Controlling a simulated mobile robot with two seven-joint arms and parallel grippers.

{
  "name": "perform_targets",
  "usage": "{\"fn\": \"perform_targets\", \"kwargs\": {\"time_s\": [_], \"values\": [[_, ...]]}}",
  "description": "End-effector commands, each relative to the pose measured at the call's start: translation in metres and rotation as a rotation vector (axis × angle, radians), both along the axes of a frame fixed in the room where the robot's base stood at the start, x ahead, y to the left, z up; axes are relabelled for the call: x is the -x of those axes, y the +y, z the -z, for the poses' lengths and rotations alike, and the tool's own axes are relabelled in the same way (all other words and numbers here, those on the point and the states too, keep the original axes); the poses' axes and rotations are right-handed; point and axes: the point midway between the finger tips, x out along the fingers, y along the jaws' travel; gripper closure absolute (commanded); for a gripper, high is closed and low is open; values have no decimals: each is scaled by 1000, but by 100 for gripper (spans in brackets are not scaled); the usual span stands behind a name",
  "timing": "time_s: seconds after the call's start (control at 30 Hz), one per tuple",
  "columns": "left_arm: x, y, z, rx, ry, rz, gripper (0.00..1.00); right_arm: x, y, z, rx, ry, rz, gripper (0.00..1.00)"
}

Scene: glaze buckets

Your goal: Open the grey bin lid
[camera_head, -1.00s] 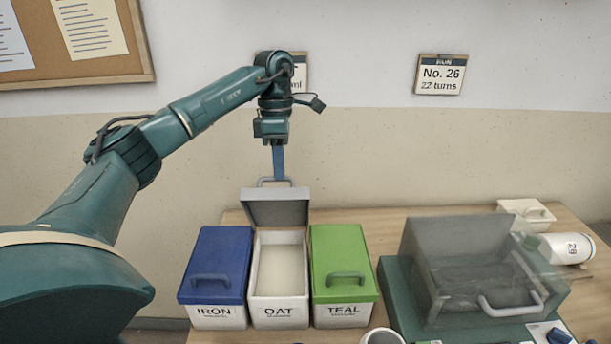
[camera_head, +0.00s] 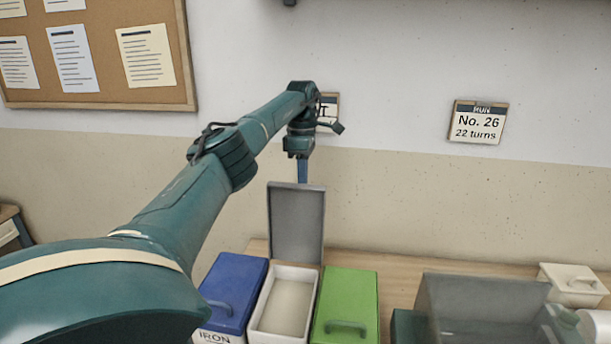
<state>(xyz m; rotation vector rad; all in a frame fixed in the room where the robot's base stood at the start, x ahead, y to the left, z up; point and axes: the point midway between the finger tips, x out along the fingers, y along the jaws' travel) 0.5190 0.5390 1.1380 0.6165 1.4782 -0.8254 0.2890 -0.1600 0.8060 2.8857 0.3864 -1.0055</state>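The grey bin lid (camera_head: 297,222) stands raised, close to upright, at the back edge of the middle bin (camera_head: 256,325). The bin is open and shows a pale fill inside. My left gripper (camera_head: 303,172) is behind and above the lid's top edge, pointing down. Its blue fingers are partly hidden by the lid, so I cannot see whether they are open or shut, or touching the lid's handle, which is hidden too. My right gripper is not in view.
A blue-lidded bin (camera_head: 236,285) stands left of the open bin and a green-lidded bin (camera_head: 347,298) right of it. A grey see-through box (camera_head: 480,308) stands further right, with a small white lidded box (camera_head: 570,284) behind it. The wall is close behind.

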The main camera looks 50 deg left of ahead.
Motion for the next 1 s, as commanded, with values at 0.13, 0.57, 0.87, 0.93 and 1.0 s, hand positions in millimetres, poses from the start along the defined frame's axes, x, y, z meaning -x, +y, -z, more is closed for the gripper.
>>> {"fn": "perform_targets", "kwargs": {"time_s": [0.13, 0.57, 0.87, 0.93, 1.0], "values": [[7, -4, 35, 13, 70, 4, 100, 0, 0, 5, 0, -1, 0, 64], [7, -2, 36, 14, 74, 5, 100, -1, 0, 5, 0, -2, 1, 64], [7, -2, 35, 14, 74, 5, 82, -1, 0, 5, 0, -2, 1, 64], [7, -2, 32, 14, 72, 6, 76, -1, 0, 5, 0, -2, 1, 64], [7, -2, 26, 13, 68, 6, 70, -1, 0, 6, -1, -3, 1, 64]]}}
